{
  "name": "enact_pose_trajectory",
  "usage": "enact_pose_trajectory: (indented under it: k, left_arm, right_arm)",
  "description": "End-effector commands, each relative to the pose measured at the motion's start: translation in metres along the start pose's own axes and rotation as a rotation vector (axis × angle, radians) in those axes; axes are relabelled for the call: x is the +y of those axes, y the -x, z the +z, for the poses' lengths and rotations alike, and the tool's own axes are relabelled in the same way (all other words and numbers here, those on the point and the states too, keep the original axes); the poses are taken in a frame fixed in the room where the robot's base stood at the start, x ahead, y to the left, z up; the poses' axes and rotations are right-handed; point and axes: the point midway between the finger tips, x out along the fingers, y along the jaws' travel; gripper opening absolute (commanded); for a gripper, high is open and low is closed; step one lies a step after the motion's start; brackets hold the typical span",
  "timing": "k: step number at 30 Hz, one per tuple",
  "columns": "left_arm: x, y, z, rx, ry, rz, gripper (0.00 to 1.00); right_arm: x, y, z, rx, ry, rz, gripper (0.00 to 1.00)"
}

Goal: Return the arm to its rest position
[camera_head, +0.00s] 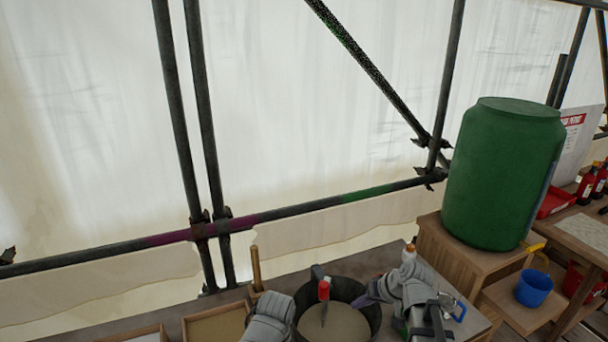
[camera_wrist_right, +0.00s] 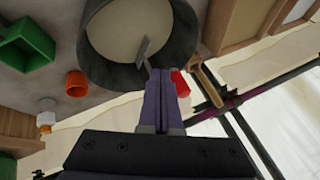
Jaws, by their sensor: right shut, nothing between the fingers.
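My right gripper (camera_head: 364,299) has purple fingers and is at the right rim of a dark bucket (camera_head: 372,322). In the wrist view the right gripper (camera_wrist_right: 156,85) has its fingers together with nothing between them. A trowel with a red handle (camera_head: 323,289) stands in the pale material inside the bucket, left of the gripper and apart from it. The red handle also shows beside the fingers in the wrist view (camera_wrist_right: 180,84). A grey part of my left arm (camera_head: 268,318) shows at the bottom edge; its gripper is not visible.
A large green barrel (camera_head: 505,175) stands on a wooden stand at the right, with a blue bucket (camera_head: 534,287) beside it. A wooden handle (camera_head: 256,267) stands behind my left arm. An orange cup (camera_wrist_right: 76,84) and a green box (camera_wrist_right: 24,42) are near the bucket. Scaffold poles (camera_head: 330,200) run behind.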

Motion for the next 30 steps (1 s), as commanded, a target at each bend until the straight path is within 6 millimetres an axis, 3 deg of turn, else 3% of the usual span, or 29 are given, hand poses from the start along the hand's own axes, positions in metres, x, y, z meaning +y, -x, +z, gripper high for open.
enact_pose_trajectory:
  k: [1, 6, 13, 19, 30]
  left_arm:
    - [0.000, 0.000, 0.000, 0.000, 0.000, 0.000, 0.61]
    - [0.000, 0.000, 0.000, 0.000, 0.000, 0.000, 0.61]
    - [0.000, 0.000, 0.000, 0.000, 0.000, 0.000, 0.61]
    - [0.000, 0.000, 0.000, 0.000, 0.000, 0.000, 0.61]
    - [0.000, 0.000, 0.000, 0.000, 0.000, 0.000, 0.61]
  right_arm:
    - [-0.017, -0.007, 0.016, -0.052, 0.031, 0.013, 0.00]
    - [-0.065, -0.026, 0.078, -0.263, 0.139, 0.129, 0.00]
    - [-0.098, -0.025, 0.143, -0.453, 0.260, 0.331, 0.00]
    - [-0.107, -0.018, 0.165, -0.508, 0.307, 0.439, 0.00]
    - [-0.107, -0.016, 0.168, -0.516, 0.313, 0.461, 0.00]
